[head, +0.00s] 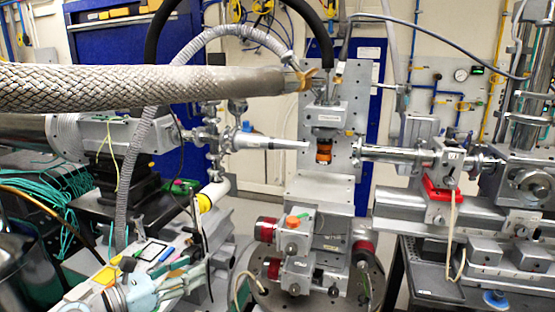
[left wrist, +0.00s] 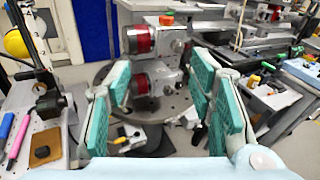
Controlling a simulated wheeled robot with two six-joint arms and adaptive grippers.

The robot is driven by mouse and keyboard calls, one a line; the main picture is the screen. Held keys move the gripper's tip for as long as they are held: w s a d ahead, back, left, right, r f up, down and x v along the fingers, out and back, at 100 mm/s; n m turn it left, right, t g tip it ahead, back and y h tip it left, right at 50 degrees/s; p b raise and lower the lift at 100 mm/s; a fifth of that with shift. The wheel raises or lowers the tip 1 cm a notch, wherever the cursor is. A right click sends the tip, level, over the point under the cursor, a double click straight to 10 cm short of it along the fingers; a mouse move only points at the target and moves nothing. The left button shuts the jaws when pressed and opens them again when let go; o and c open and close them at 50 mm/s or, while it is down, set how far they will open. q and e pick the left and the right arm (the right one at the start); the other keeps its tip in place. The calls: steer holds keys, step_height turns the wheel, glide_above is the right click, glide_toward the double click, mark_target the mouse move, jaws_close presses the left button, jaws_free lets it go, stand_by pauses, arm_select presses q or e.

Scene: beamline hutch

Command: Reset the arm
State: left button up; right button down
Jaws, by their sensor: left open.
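My left gripper (head: 192,276) is low in the head view, left of centre, pale with teal fingers. In the left wrist view its two teal finger pads (left wrist: 162,85) stand wide apart with nothing between them. It is open and empty. Beyond it in the wrist view are stage motors with red knobs (left wrist: 139,40); the same red-knobbed stage (head: 292,242) shows right of the gripper in the head view. They appear apart from the fingers. My right gripper is in neither view.
A central instrument column with an orange ring (head: 324,152) stands between beam pipes. A thick braided hose (head: 140,87) crosses the upper left. A perforated plate (left wrist: 30,135) holds a blue pen (left wrist: 6,127) and a pink pen (left wrist: 18,138). A rail with a red block (head: 440,190) lies right.

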arm_select(q)
steer(key=s+a+r+n+t+y, duration=0.25)
steer(key=n+t, duration=0.25)
steer(key=n, duration=0.3)
steer(key=s+a+r+n+t+y, duration=0.15)
steer(key=n+t+y, duration=0.25)
steer(key=n, duration=0.5)
steer(key=s+a+f+n+g+y, duration=0.7)
steer(key=f+n+y, duration=0.45)
steer(key=n, duration=0.65)
steer(key=s+d+f+n+g+h, duration=0.4)
steer(key=s+f, duration=0.4)
steer(key=s, duration=0.4)
steer(key=s+d+f+n+g+h, duration=0.2)
steer(key=s+d+f+n+g, duration=0.3)
steer(key=s+f, duration=0.55)
steer(key=s+a+f+m+g, duration=0.1)
steer(key=s+a+f+g, duration=0.1)
steer(key=f, duration=0.7)
steer(key=s+a+f+g, duration=0.1)
steer(key=a+f, duration=0.1)
steer(key=f, duration=0.8)
steer(key=s+f+g, duration=0.1)
steer(key=s+f, duration=1)
steer(key=s, duration=0.2)
steer(key=shift+s+f, duration=0.15)
steer(key=shift+s, duration=0.1)
steer(key=shift+a, duration=0.1)
